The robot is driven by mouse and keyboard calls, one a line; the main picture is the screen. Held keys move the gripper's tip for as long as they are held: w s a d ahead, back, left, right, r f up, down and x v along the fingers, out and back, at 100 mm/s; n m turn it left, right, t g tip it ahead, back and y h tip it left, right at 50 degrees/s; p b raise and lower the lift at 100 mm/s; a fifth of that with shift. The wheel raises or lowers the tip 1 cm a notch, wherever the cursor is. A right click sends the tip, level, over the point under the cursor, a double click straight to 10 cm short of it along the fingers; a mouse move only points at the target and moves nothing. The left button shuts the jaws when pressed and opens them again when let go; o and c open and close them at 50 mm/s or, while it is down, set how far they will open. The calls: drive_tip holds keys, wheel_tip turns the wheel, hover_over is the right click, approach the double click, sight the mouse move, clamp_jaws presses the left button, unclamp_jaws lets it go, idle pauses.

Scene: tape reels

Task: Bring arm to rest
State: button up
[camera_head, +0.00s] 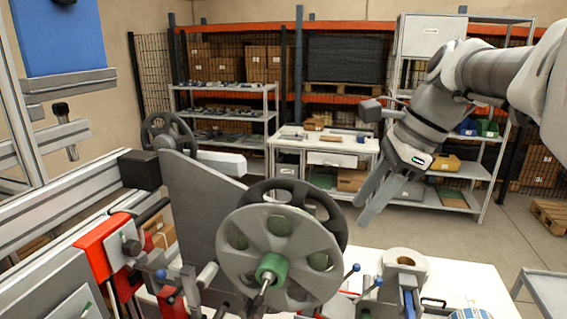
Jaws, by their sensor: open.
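My arm (440,95) reaches in from the upper right. My gripper (377,200) hangs down and to the left at its end, with its two fingers apart and nothing between them. It is in the air to the right of the large grey reel (237,242) and apart from it. The reel has round holes and a green hub (271,268) on a spindle, and a darker reel (322,205) shows partly behind it.
A white table (455,275) at the front right bears a tape roll (402,263) and small parts with blue knobs. A machine frame with red clamps (103,243) fills the left. A workbench (325,147) and shelves stand behind.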

drive_tip(key=s+a+f+n+t+h+b, duration=0.3)
drive_tip(key=s+f+n, duration=1)
drive_tip(key=n, duration=0.6)
wheel_tip(320, 180, down, 2)
drive_tip(key=shift+s+f+h+b, duration=0.2)
drive_tip(key=shift+s+h+b, duration=0.2)
drive_tip(key=shift+h, duration=0.3)
drive_tip(key=shift+c, duration=0.2)
